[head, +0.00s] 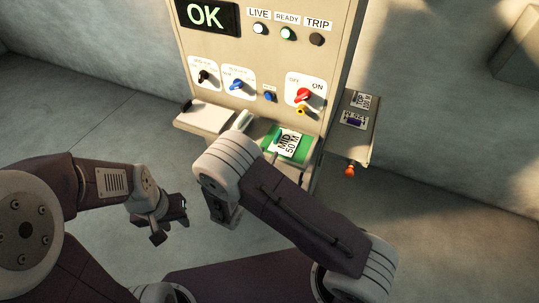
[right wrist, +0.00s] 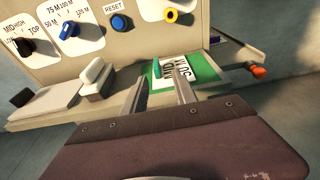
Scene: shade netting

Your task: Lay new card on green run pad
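The card (head: 288,143), white with "MID 50 M" in black and a small teal mark, lies on the green run pad (head: 306,142) at the right of the panel's shelf. The card (right wrist: 178,70) also shows in the right wrist view, lying on the green pad (right wrist: 208,71). My right gripper (right wrist: 164,90) is open, its two fingers apart at the pad's near side and nothing seen between them. In the head view my right arm hides most of this gripper. My left gripper (head: 170,220) is open and empty, low at the left, away from the panel.
The panel (head: 265,65) shows "OK", lamps, knobs and a red switch (head: 303,95). A pale pad (head: 205,116) and white block (right wrist: 96,77) sit left of the green pad. A side tray (head: 364,147) at right holds labelled cards (head: 353,118); an orange knob (head: 349,171) hangs below.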

